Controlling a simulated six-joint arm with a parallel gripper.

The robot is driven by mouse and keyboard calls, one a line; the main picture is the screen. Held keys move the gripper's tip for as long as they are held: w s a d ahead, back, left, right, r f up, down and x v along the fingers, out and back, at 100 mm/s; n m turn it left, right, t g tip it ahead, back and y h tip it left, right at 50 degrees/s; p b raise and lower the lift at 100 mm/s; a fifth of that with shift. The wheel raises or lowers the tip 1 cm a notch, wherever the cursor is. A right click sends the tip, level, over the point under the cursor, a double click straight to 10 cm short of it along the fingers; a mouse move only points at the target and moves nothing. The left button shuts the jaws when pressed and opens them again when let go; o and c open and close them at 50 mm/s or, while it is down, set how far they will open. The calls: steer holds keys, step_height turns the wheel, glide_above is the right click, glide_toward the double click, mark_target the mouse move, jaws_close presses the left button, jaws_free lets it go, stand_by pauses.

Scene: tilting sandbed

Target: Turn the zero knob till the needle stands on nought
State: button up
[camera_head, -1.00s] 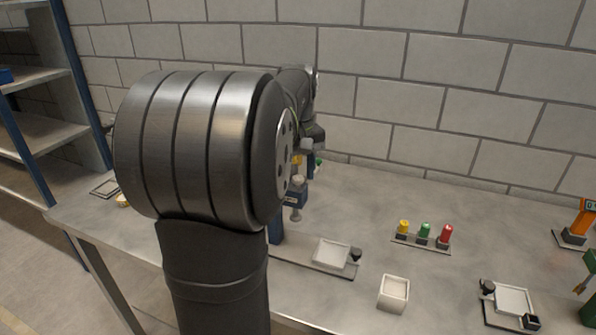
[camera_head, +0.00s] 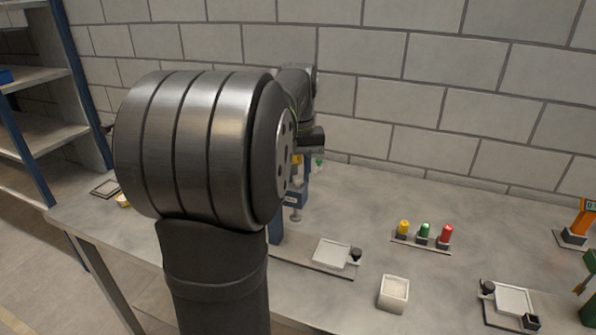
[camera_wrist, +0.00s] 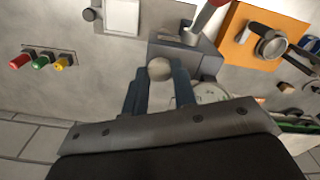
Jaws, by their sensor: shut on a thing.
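In the wrist view my gripper (camera_wrist: 159,88) is shut on a round, pale grey knob (camera_wrist: 159,69), one blue-grey finger on each side of it. A round whitish dial (camera_wrist: 212,92) lies just right of the right finger. It is partly covered by my gripper, and I cannot make out where its needle stands. In the head view my own arm hides the knob, the dial and my gripper. Part of a blue stand (camera_head: 297,195) shows beside the arm there.
A grey block (camera_wrist: 186,53) with a red-ended lever (camera_wrist: 207,15) and an orange unit (camera_wrist: 245,45) stand close to the gripper. Yellow, green and red pegs (camera_head: 424,233) stand on a strip. The bench between these is clear.

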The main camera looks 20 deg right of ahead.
mark_target(298, 177)
steer(key=m, duration=0.5)
steer(key=shift+m, duration=0.3)
stand_by(0.4)
steer(key=o, duration=1)
steer(key=shift+r, duration=0.1)
step_height(298, 177, up, 17)
steer(key=shift+r, duration=0.1)
